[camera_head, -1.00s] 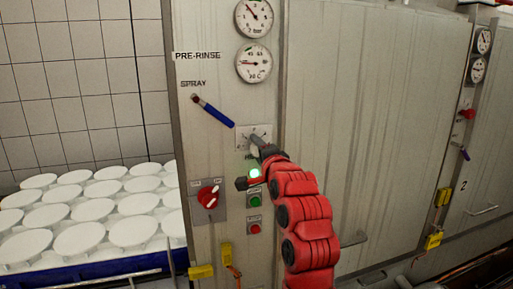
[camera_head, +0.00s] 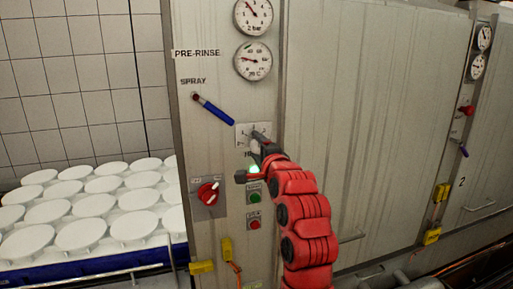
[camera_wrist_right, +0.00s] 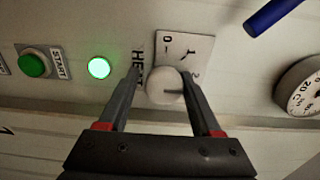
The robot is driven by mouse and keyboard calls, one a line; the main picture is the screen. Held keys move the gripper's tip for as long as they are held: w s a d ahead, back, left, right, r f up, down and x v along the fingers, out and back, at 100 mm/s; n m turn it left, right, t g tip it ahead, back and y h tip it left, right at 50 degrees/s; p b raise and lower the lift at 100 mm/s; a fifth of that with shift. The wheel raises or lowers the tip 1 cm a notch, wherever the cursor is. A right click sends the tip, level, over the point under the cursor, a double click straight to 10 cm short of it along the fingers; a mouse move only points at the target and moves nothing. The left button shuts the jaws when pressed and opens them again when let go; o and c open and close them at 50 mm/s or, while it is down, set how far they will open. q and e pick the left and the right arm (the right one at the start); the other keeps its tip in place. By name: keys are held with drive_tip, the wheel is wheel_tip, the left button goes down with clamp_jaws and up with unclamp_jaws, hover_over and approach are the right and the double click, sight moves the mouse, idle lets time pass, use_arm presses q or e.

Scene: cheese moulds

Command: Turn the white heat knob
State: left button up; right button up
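The white heat knob (camera_wrist_right: 162,88) is round and sits on a small plate (camera_wrist_right: 190,47) marked 0, 1 and 2, beside the word HEAT. A dark line on the knob points right in the wrist view. My right gripper (camera_wrist_right: 163,84) has one finger on each side of the knob. A narrow gap shows at the left finger; the right finger is very close to the knob, and contact there is unclear. In the head view my right gripper (camera_head: 260,143) covers most of the knob. My left gripper is not in view.
A blue spray lever (camera_head: 214,109) is up and left of the knob. Below are a lit green lamp (camera_head: 255,170), a green START button (camera_head: 255,198), a red button (camera_head: 254,225) and a red switch (camera_head: 208,193). Gauges (camera_head: 253,62) are above. White moulds (camera_head: 82,233) stand left.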

drive_tip(key=shift+o, duration=0.9)
drive_tip(key=shift+r, duration=0.1)
drive_tip(key=shift+s, duration=0.15)
drive_tip(key=shift+s+d, duration=0.1)
drive_tip(key=shift+s, duration=0.15)
drive_tip(key=b+v, duration=0.5)
drive_tip(key=v, duration=1.1)
drive_tip(key=shift+s+b, duration=0.3)
drive_tip(key=shift+d, duration=0.1)
